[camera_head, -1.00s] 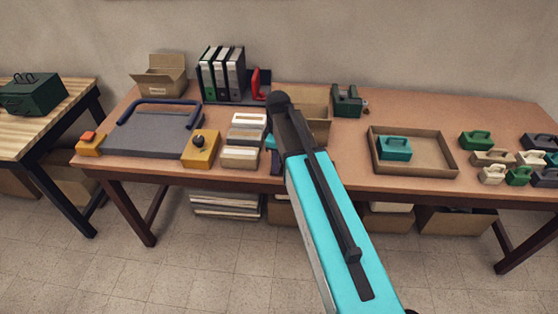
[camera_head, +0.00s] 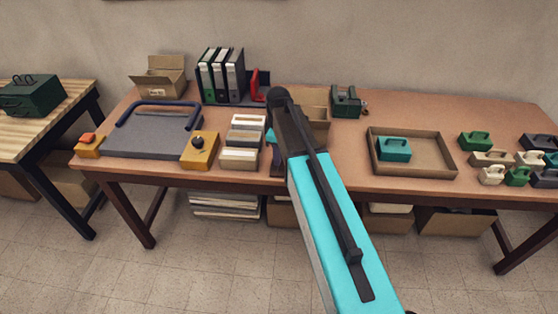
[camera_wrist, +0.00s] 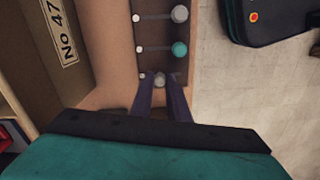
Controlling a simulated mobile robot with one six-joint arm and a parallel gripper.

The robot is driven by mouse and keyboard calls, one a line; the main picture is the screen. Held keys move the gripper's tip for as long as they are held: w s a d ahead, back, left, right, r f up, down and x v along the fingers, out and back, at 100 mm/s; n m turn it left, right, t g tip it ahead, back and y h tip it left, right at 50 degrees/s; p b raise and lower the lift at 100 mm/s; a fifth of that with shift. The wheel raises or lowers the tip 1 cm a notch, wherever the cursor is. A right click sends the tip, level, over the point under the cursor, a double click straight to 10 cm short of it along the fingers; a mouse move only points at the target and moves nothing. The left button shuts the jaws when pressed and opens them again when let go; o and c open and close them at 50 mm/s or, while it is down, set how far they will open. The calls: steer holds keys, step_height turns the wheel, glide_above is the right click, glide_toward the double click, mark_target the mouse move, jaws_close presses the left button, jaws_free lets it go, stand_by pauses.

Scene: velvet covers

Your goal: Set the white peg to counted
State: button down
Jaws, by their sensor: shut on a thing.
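In the wrist view, a dark brown board (camera_wrist: 158,31) carries three slots running left to right, each with a small white dot at its left end. The white peg (camera_wrist: 159,79) is in the nearest slot, about midway along it. My gripper (camera_wrist: 160,84) is shut on this peg, with one finger on each side. A teal peg (camera_wrist: 180,49) and a grey peg (camera_wrist: 180,13) stand at the right ends of the other two slots. No label reading "counted" is legible. In the head view, my arm hides most of the board and the pegs.
A cardboard box marked "No 47" (camera_wrist: 62,25) stands close left of the board in the wrist view.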

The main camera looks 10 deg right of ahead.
steer(key=shift+w+d, duration=0.15)
steer(key=shift+w, duration=0.5)
steer(key=c, duration=1.7)
jaws_free()
steer(key=shift+o, duration=0.2)
steer(key=shift+r, duration=0.2)
step_height(320, 180, up, 13)
steer(key=b, duration=0.3)
steer(key=shift+r, duration=0.2)
